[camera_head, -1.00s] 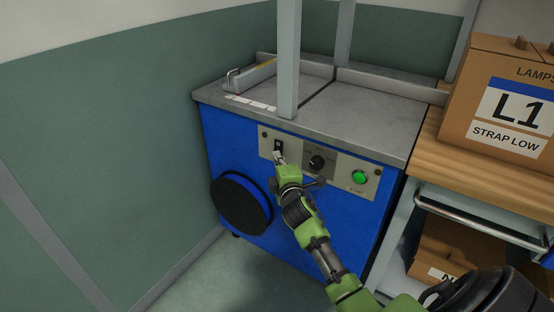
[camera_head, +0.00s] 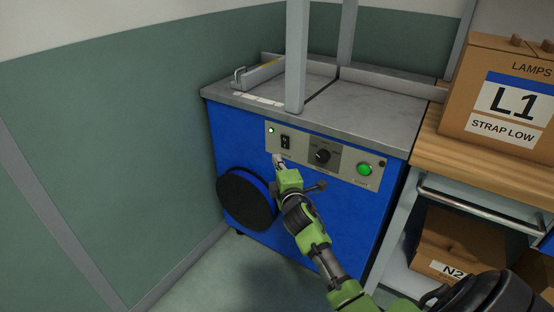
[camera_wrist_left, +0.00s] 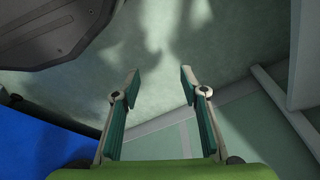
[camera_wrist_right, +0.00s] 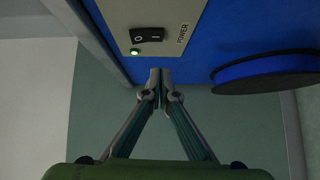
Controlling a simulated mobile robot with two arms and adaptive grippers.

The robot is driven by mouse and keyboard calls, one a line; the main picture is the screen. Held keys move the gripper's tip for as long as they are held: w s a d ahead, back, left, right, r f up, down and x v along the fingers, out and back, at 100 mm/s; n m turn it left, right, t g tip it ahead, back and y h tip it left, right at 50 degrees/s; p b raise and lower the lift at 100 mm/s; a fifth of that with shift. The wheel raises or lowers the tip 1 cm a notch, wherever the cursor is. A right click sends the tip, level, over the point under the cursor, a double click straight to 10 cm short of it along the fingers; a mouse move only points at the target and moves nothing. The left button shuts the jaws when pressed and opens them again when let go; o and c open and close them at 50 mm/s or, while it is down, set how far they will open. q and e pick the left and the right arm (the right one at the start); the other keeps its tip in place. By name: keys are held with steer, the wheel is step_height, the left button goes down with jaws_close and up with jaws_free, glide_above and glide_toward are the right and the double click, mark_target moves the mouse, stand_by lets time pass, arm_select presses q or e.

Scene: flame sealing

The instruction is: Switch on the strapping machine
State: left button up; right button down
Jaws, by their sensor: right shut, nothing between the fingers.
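The blue strapping machine (camera_head: 320,200) stands in the corner with a grey metal top. Its control panel (camera_head: 308,152) holds a black rocker power switch (camera_head: 285,142), a dark knob (camera_head: 322,156) and a green start button (camera_head: 364,169). A small lamp (camera_head: 271,130) left of the switch glows green. In the right wrist view, the switch (camera_wrist_right: 147,35) sits beside the word POWER, with the lit lamp (camera_wrist_right: 135,51) near it. My right gripper (camera_head: 278,158) is shut and empty, just below the switch and apart from it. My left gripper (camera_wrist_left: 160,78) is open and empty, over floor.
A dark round reel (camera_head: 245,199) sticks out of the machine's front at lower left. A carton marked L1 (camera_head: 500,60) stands on the wooden bench (camera_head: 480,165) at right. Another carton (camera_head: 450,240) lies on the shelf below. Upright posts rise from the machine top.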

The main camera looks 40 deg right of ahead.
arm_select(q)
steer(key=shift+s+d+f+p, duration=0.2)
steer(key=shift+f, duration=0.5)
steer(key=shift+s+d+f+p, duration=0.15)
steer(key=shift+s+d+f, duration=0.05)
steer(key=shift+f, duration=0.45)
arm_select(e)
steer(key=f+v, duration=0.1)
steer(key=v, duration=0.7)
steer(key=shift+s+d+f, duration=0.15)
steer(key=shift+s+f, duration=0.1)
steer(key=shift+s, duration=0.1)
